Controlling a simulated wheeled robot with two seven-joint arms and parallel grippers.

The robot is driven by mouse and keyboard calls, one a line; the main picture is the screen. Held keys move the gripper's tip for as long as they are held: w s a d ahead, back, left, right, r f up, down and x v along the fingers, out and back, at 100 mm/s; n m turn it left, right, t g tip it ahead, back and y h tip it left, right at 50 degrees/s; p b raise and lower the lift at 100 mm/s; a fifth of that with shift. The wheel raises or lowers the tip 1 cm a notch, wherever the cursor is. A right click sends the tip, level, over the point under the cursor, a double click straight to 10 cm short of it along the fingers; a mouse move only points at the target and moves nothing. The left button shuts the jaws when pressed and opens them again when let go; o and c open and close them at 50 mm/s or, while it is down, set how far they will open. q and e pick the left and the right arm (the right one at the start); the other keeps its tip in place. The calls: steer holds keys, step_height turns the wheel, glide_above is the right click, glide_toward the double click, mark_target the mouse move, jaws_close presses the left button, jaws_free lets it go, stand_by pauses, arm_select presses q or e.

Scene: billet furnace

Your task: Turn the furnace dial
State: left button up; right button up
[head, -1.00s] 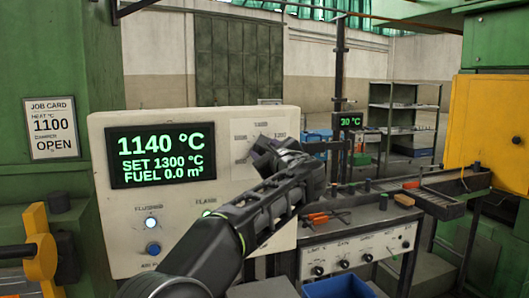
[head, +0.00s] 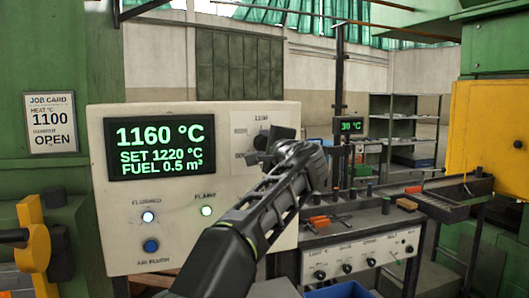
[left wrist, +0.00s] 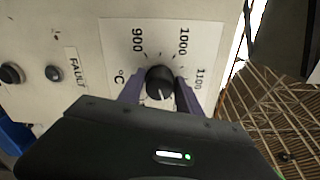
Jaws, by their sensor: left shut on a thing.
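The furnace panel (head: 112,230) is a cream box at the left of the head view. Its screen (head: 160,148) reads 1160 °C, SET 1220 °C, FUEL 0.5 m³. The dial (left wrist: 160,82) is a round black knob on a white scale plate, with 900, 1000 and 1100 legible in the left wrist view. My left gripper (head: 268,146) is shut on the dial, its purple fingers on either side of the knob. In the head view the gripper hides most of the dial. The job card (head: 50,122) reads heat 1100 °C, damper open. My right gripper is not in view.
The FLUSHED lamp (head: 148,217) and FLAME lamp (head: 207,211) are lit, above a blue AIR FLUSH button (head: 151,246). An orange handle (head: 33,235) is at the left. A bench unit with knobs (head: 361,257) and a tray (head: 455,195) stand right of the panel.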

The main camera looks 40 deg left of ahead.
arm_select(q)
steer(key=n, duration=0.1)
steer(key=n+b, duration=0.1)
steer(key=n, duration=0.1)
steer(key=shift+f+n+b, duration=0.25)
steer(key=shift+n+b, duration=0.15)
steer(key=n+b, duration=0.1)
steer(key=n, duration=0.2)
steer(key=n+b, duration=0.1)
steer(key=n, duration=0.3)
steer(key=shift+w+n+b, duration=0.1)
steer(key=shift+n+b, duration=0.4)
steer(key=shift+n, duration=1.1)
steer(key=o, duration=1.3)
steer(key=shift+o, duration=0.2)
